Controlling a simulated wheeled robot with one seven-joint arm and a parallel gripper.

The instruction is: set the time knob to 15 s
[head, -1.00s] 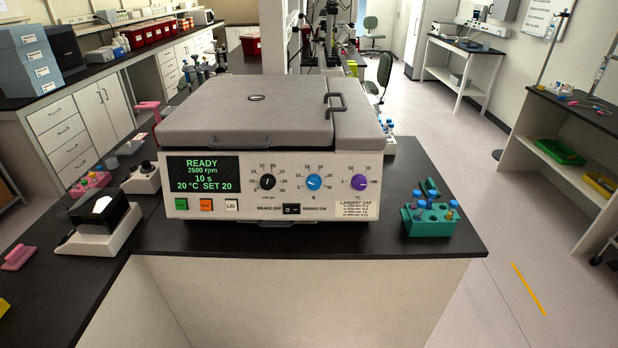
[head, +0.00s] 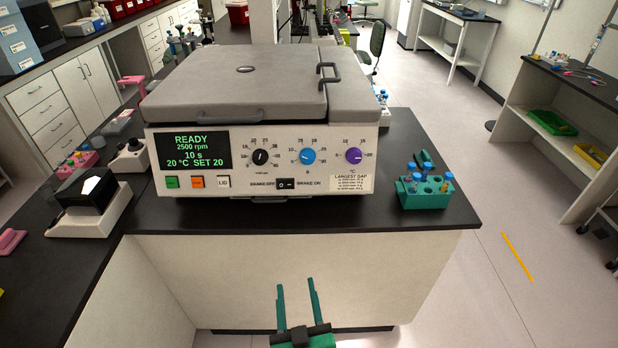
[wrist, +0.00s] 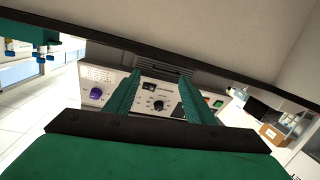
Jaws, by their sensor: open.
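The blue time knob (head: 307,156) is the middle of three knobs on the front panel of the white centrifuge (head: 262,190). Its scale is marked "s", and its pointer aims toward the left. The display (head: 188,149) reads READY, 2500 rpm, 10 s, 20 °C SET 20. My gripper (head: 296,282) is open and empty, low in front of the bench and well below the panel. The upside-down wrist view shows the gripper fingers (wrist: 160,75) apart, with the purple knob (wrist: 96,93) and black knob (wrist: 158,105) beyond. The blue knob seems hidden behind a finger there.
A black knob (head: 260,157) and a purple knob (head: 354,155) flank the blue one. A brake switch (head: 285,184) sits below. A green tube rack (head: 424,192) stands right of the centrifuge. The bench's front edge (head: 330,231) lies between gripper and panel.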

